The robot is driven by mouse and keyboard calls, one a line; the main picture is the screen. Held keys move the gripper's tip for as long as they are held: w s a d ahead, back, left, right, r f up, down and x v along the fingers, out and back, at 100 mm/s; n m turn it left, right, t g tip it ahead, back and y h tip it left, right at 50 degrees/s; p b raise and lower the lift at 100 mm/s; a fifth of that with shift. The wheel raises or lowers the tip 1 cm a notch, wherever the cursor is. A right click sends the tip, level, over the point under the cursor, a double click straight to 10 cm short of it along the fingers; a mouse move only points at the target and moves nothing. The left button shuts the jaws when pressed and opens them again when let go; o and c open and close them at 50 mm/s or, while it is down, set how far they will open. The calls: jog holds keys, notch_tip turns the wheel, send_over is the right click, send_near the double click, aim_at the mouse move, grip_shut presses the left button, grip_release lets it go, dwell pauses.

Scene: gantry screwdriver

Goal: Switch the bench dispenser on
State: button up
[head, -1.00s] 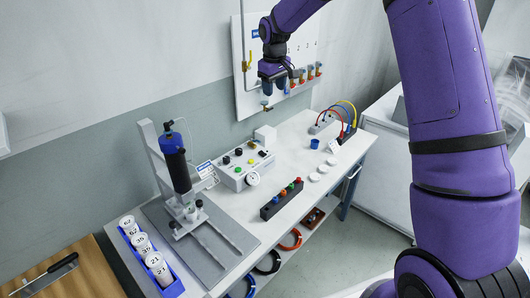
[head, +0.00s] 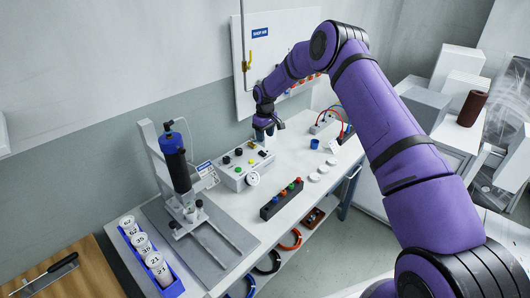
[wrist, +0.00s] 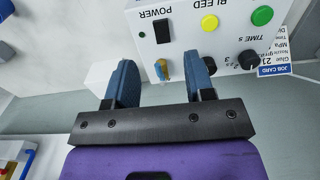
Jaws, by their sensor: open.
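The bench dispenser (head: 232,180) is a white box on the bench with black knobs and colored buttons on its panel. In the wrist view, its panel (wrist: 185,42) shows a black rocker switch (wrist: 162,31) under the word POWER, with a small dark green dot beside it. Yellow and green buttons and dark knobs sit to the right. My gripper (head: 266,133) is over the back right part of the dispenser. In the wrist view my gripper (wrist: 161,62) is open and empty, its fingers apart; a small yellow-and-blue fitting shows between them. Contact cannot be told.
A blue-and-black screwdriver stand (head: 176,165) is left of the dispenser. A wall panel (head: 290,50) stands behind. A job card (wrist: 275,71) is beside the panel.

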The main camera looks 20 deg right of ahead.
aim_at(265, 154)
notch_tip(265, 154, down, 9)
jog(key=shift+r, duration=0.1)
dwell(0.3)
